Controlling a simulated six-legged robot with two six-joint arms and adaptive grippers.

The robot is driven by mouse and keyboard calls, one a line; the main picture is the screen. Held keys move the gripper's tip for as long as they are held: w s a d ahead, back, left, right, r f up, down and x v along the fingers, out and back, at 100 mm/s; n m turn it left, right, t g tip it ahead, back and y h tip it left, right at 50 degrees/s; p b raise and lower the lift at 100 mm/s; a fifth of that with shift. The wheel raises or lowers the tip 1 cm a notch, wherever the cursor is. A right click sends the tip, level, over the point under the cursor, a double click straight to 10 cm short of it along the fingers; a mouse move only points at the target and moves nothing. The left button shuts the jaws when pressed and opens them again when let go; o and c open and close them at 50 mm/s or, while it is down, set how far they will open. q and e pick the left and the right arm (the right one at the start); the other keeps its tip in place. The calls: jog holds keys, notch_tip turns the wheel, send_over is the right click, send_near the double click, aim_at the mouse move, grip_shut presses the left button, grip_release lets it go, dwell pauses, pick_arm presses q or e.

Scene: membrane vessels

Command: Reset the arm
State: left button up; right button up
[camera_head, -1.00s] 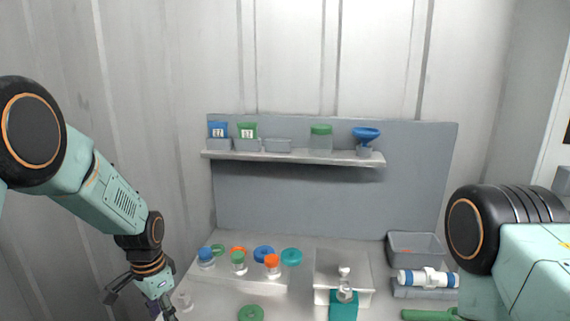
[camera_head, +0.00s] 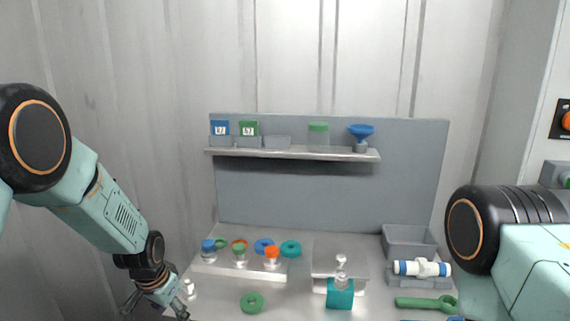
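My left arm (camera_head: 120,215) comes in from the left and slopes down to the bench's left end. Its gripper (camera_head: 156,308) is at the bottom edge of the picture, with its dark fingers spread apart and nothing seen between them. A small clear vessel (camera_head: 189,290) stands just right of it. My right arm (camera_head: 475,230) shows only in part at the right edge, as a dark joint and a pale green link. My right gripper is out of the picture.
Capped vessels (camera_head: 208,252) and coloured rings (camera_head: 290,249) sit on a low platform. A green ring (camera_head: 252,303), teal bottle (camera_head: 340,298), blue-ended white cylinder (camera_head: 422,268), green tool (camera_head: 425,303) and grey bin (camera_head: 405,240) are on the bench. A shelf (camera_head: 290,153) holds containers.

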pick_arm(q)
jog(key=s+d+f+n+g+b, duration=0.1)
jog(key=s+f+b, duration=0.3)
jog(key=s+f, duration=0.4)
jog(key=s+d+f+n+g+b, duration=0.1)
jog(key=s+f+b, duration=0.4)
jog(key=s, duration=1.2)
jog(key=s+d+f+n+b, duration=0.1)
jog(key=s+f+n+b, duration=0.2)
jog(key=s+f, duration=1)
jog(key=shift+s+g+b, duration=0.2)
jog(key=shift+g+b, duration=0.2)
jog(key=shift+b, duration=0.5)
